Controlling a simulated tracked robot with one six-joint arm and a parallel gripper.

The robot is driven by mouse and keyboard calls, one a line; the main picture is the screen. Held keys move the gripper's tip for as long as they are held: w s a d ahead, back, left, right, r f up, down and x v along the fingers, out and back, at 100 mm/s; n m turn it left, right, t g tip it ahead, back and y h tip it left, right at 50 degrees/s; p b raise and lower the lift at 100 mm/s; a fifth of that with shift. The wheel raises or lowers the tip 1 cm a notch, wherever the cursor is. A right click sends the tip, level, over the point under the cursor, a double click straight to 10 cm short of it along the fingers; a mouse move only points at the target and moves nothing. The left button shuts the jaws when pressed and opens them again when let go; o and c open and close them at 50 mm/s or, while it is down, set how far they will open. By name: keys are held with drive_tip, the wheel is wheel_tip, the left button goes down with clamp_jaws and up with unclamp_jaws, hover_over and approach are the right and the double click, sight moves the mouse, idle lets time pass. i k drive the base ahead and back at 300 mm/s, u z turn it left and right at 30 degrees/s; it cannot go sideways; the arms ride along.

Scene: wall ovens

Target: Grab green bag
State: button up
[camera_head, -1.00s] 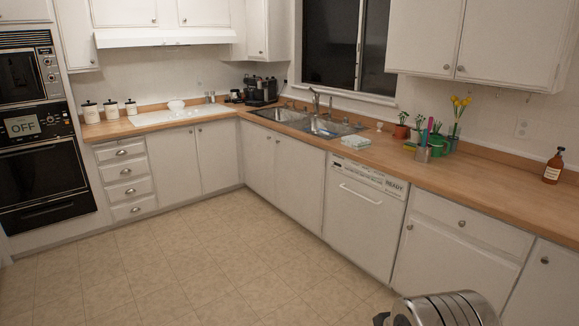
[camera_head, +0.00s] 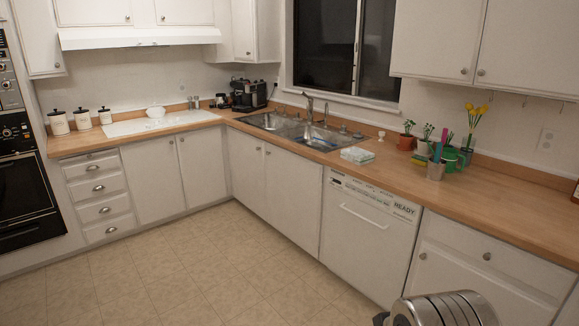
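I cannot make out a green bag in this view. The green thing that shows is a green container (camera_head: 451,160) among the plants on the right counter, and it looks like a mug or watering can rather than a bag. A pale folded stack (camera_head: 357,155), perhaps cloths, lies on the counter near the sink. A ribbed metallic part of my own body shows at the bottom edge. My gripper's fingers are not visible.
A wooden counter (camera_head: 500,184) runs along the back and right. The dishwasher (camera_head: 367,230) is closed. The tiled floor (camera_head: 200,265) is clear.

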sight(356, 154)
drive_tip(key=z, duration=0.05)
drive_tip(key=i, duration=3.65)
